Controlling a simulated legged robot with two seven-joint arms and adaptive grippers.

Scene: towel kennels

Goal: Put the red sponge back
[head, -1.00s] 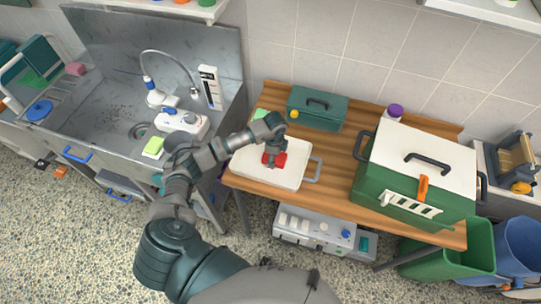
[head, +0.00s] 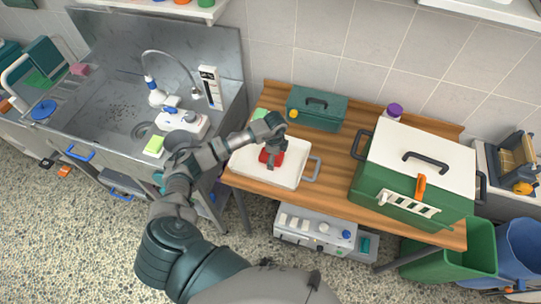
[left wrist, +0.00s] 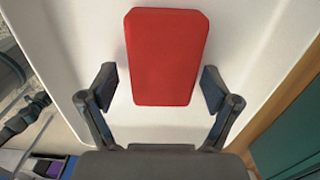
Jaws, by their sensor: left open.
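The red sponge (head: 271,158) lies on a white tray (head: 249,174) on the wooden table. In the left wrist view the sponge (left wrist: 166,56) is a red block with cut corners, lying flat on the white surface. My left gripper (head: 272,163) is over the tray at the sponge. In the left wrist view its two fingers (left wrist: 158,95) are open, one on each side of the sponge's near end, with a gap on both sides. The sponge's near part is partly hidden by my gripper in the head view. My right gripper is not in view.
A green toolbox (head: 317,109) stands behind the tray. A large green box with a white lid (head: 415,179) stands to the right on the table. The sink (head: 125,104) with a pink sponge (head: 79,69) is at the left. Bare wood (head: 334,150) lies between tray and large box.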

